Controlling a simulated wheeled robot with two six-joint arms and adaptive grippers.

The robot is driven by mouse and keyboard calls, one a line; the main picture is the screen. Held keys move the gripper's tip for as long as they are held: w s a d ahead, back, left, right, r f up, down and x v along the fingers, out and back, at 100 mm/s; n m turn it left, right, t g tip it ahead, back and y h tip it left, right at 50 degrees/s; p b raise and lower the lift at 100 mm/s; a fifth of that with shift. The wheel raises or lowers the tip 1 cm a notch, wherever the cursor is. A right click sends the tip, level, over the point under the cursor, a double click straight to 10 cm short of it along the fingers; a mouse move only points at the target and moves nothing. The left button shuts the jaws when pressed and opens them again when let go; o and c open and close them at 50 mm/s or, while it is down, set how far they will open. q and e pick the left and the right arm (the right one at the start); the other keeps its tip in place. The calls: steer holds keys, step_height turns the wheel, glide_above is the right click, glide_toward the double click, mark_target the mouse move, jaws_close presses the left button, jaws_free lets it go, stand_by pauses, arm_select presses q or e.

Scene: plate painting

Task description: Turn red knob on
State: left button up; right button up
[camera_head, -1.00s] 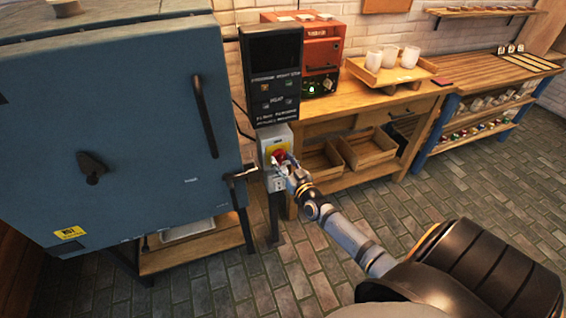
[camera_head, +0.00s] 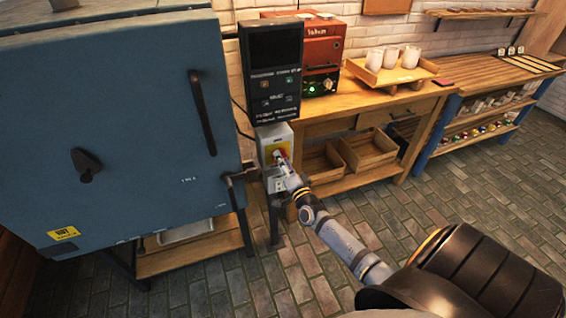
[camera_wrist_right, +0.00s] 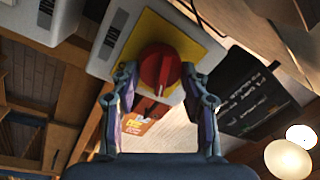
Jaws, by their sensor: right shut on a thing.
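The red knob (camera_wrist_right: 160,68) is round and sits on a yellow plate (camera_wrist_right: 178,38) on a grey switch box (camera_head: 268,133). The box is mounted on a stand right of the blue kiln. In the right wrist view the knob lies between the two fingertips of my right gripper (camera_wrist_right: 158,76), one on each side, and the gripper is shut on it. In the head view my right gripper (camera_head: 284,163) reaches the box from the lower right and hides part of the knob. My left gripper is not in view.
The blue kiln (camera_head: 110,130), with a latch handle (camera_head: 240,174), stands close left of the box. A dark control panel (camera_head: 272,75) is above it. A wooden workbench (camera_head: 345,107) with a tray of white cups (camera_head: 410,57) stands behind. Brick floor in front is clear.

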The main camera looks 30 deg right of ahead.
steer(key=shift+f+m+h, duration=0.1)
steer(key=shift+m+h, duration=0.4)
steer(key=shift+m, duration=2.1)
steer(key=shift+a, duration=0.1)
steer(key=o, duration=1.2)
steer(key=shift+c, duration=0.2)
steer(key=v, duration=1.2)
